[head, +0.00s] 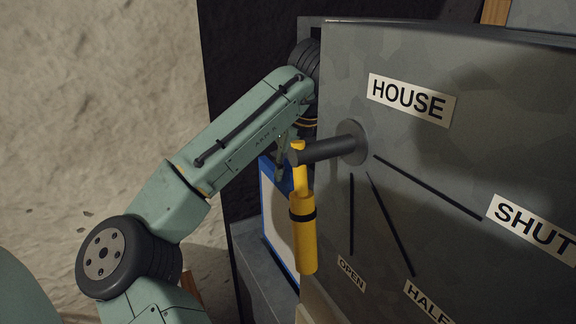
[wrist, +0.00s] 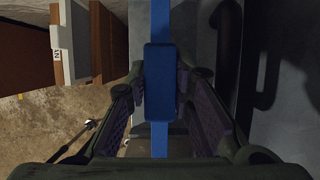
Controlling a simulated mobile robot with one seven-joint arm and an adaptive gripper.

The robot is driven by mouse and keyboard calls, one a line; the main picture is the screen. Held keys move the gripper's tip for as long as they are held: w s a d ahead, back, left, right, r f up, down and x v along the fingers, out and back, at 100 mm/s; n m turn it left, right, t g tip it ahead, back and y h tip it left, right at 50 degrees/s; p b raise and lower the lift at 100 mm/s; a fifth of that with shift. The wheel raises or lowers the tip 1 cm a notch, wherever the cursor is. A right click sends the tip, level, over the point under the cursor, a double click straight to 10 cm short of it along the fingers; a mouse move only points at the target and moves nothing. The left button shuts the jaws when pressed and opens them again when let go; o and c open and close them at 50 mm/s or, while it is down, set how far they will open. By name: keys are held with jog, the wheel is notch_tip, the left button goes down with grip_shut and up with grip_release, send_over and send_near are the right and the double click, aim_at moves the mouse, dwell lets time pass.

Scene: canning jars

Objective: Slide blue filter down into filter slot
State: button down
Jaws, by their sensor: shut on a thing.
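The blue filter (head: 267,212) shows in the head view as a blue frame around a pale panel, partly hidden behind the grey panel and yellow handle. It looks upright and slightly tilted in the picture. In the wrist view its blue grip block (wrist: 160,82) lies between the fingers of my gripper (wrist: 162,90), which is shut on it. A thin blue edge runs above and below the block. In the head view my gripper (head: 284,158) is mostly hidden by the panel and handle. I cannot make out the filter slot or whether the filter is inside it.
A grey panel (head: 420,150) with labels HOUSE, SHUT, HALF and OPEN fills the right. Its yellow handle (head: 304,230) hangs down from a dark shaft (head: 325,149), close in front of the filter. A grey box edge (head: 258,265) lies below. Brown boxes (wrist: 107,45) stand left in the wrist view.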

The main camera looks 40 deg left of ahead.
jog(key=shift+f, duration=0.1)
dwell(0.4)
jog(key=b, duration=0.2)
send_over(288, 224)
jog(key=w+a, duration=0.1)
jog(key=w, duration=0.1)
jog(key=shift+s+a+f, duration=0.15)
jog(key=shift+f, duration=2.3)
jog(key=shift+f+p, duration=0.1)
jog(key=shift+p, duration=0.35)
jog(key=shift+f+b, duration=1)
jog(key=shift+f, duration=1.4)
jog(key=shift+p, duration=0.3)
jog(key=shift+f+b, duration=1.2)
jog(key=shift+f, duration=1.3)
jog(key=shift+p, duration=0.3)
